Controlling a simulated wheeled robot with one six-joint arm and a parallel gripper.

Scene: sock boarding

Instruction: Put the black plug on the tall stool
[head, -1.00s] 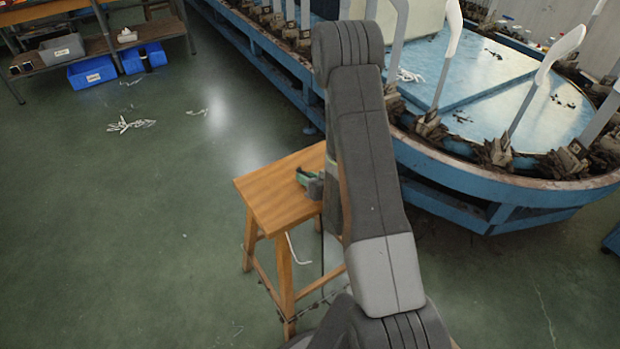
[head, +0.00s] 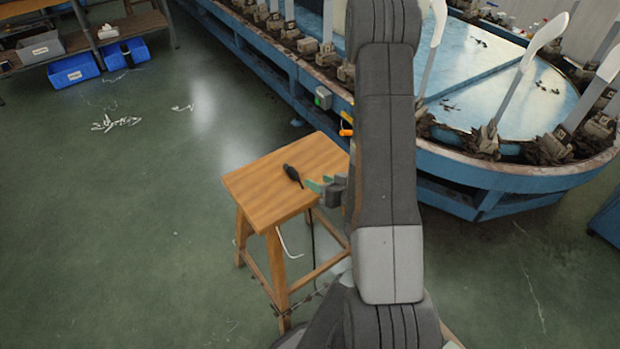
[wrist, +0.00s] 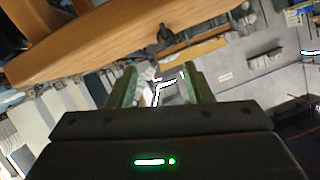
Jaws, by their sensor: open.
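The black plug (head: 292,175) lies on the wooden seat of the tall stool (head: 258,190), near its right side. My gripper (head: 318,186) is just right of the plug at the seat's right edge, open and apart from it. In the wrist view, the green fingers of my gripper (wrist: 158,84) are spread with nothing between them. The plug (wrist: 163,42) shows there as a dark shape at the edge of the stool seat (wrist: 95,48). A thin dark cord hangs below the seat's right side in the head view.
A blue oval machine (head: 470,170) with upright white sock forms stands behind and right of the stool. A shelf with blue bins (head: 73,71) is at the upper left. White scraps (head: 117,123) lie on the floor; the floor left of the stool is mostly clear.

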